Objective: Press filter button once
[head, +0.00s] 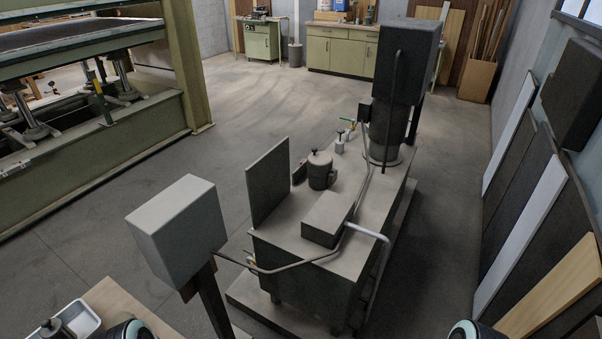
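No button that I can identify as the filter button shows in the head view. A plain grey box (178,228) stands on a dark post at the left front; no button shows on its visible faces. Behind it to the right is a grey hydraulic unit (300,268), with a tall dark motor (407,60), a small lidded canister (320,170) and a flat box (328,218) on top. Neither of my grippers is in view; only rounded parts of my arms show at the bottom edge.
A tan table corner (120,300) with a white tray (78,318) is at the bottom left. A large green press (100,140) stands at left. Boards (525,220) lean on the right wall. Cabinets (340,50) line the back. Open floor (270,100) lies between.

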